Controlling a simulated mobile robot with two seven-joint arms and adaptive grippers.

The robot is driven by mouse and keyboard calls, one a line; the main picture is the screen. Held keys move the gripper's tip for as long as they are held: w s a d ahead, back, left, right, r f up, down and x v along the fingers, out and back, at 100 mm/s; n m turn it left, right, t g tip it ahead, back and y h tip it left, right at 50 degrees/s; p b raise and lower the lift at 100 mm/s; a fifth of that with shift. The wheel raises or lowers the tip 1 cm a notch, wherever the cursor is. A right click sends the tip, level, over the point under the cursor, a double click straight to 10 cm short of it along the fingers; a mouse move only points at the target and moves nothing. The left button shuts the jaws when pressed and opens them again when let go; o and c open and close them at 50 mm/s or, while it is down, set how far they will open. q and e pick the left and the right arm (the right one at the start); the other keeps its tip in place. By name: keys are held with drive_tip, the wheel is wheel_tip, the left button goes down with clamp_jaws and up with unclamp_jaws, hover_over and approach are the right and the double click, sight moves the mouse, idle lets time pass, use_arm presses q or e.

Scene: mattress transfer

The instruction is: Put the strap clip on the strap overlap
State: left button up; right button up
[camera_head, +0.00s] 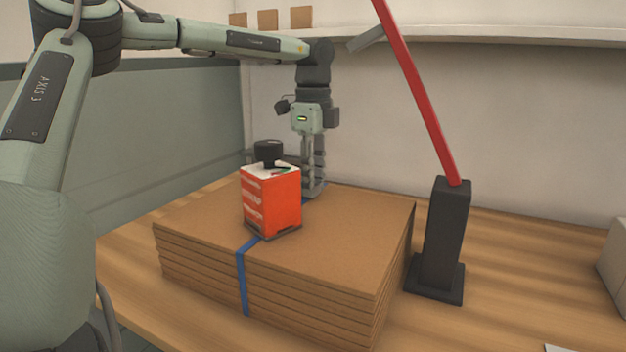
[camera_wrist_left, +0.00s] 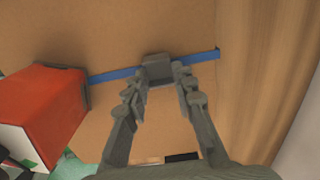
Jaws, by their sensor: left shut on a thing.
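A blue strap (camera_head: 242,280) runs over a stack of flat brown boards (camera_head: 340,235) and down its front side. It also crosses the wrist view (camera_wrist_left: 112,76). My left gripper (camera_head: 314,192) points down at the far part of the stack, behind an orange box. In the left wrist view its fingers (camera_wrist_left: 160,84) are shut on a small grey clip (camera_wrist_left: 157,66). The clip lies over the line of the blue strap; I cannot tell whether it touches. The strap overlap is not distinct. My right gripper is not in view.
The orange box (camera_head: 272,205), with a black round part on top, stands on the stack over the strap line, close to my left gripper. A black post (camera_head: 443,235) with a long red bar (camera_head: 420,90) stands right of the stack. The wooden table (camera_head: 510,290) is clear around it.

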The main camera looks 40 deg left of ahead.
use_arm(q)
drive_tip(key=shift+f, duration=0.1)
drive_tip(key=shift+f, duration=0.1)
drive_tip(key=o, duration=0.9)
drive_tip(key=shift+r, duration=0.45)
wheel_tip(320, 180, up, 6)
drive_tip(key=shift+f, duration=0.25)
drive_tip(key=shift+r, duration=3)
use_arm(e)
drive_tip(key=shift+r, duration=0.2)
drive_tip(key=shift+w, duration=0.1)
